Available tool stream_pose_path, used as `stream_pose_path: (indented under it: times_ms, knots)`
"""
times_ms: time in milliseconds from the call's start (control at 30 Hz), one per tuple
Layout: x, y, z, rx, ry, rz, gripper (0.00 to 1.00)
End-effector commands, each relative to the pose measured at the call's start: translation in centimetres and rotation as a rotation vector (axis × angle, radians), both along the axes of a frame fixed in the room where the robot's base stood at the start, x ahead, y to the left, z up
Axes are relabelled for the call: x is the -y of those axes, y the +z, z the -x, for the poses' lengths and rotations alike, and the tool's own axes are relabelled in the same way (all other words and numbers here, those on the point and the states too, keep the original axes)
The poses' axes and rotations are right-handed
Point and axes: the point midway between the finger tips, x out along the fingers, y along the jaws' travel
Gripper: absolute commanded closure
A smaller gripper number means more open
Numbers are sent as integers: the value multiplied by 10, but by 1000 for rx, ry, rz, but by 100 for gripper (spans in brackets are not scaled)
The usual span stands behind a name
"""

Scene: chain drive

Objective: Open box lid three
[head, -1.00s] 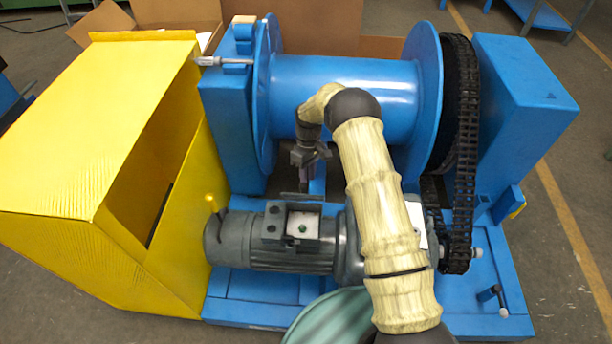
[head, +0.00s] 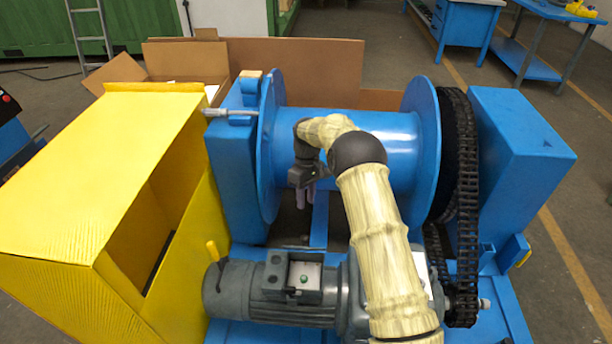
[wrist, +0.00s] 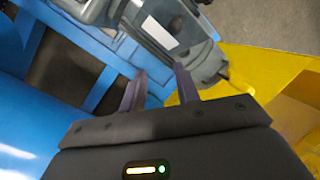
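Open cardboard boxes stand behind the blue drum machine. One box (head: 187,60) at the back left has flaps folded outward. A wide upright cardboard panel (head: 300,55) stands behind the drum, partly hidden by it. I cannot tell which flap is lid three. My gripper (head: 305,196) hangs in front of the drum's lower side, above and behind the grey motor, well short of the boxes. In the wrist view my gripper (wrist: 159,75) has its two fingers apart with nothing between them. No cardboard box can be made out clearly in the wrist view.
The blue drum (head: 390,135) lies between my gripper and the boxes. A yellow housing (head: 95,180) is at left, the grey motor (head: 270,305) below, and a black chain (head: 467,200) at right. A ladder (head: 90,30) stands at the back left.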

Motion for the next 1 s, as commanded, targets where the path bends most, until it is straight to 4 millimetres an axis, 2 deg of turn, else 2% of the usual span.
stream_pose_path:
  times_ms: [200, 333, 500, 767, 900, 933, 1000]
  knots:
    - [0, 44, -14, 4, 1, 0, 68]
    - [1, 62, -19, 2, 1, 1, 68]
    - [1, 72, -22, 1, 2, 2, 68]
    - [1, 73, -22, -1, 2, 2, 68]
    - [2, 75, -21, 4, -4, 3, 96]
    - [3, 76, -20, 6, -8, 4, 100]
    - [5, 80, -17, 19, -22, 9, 100]
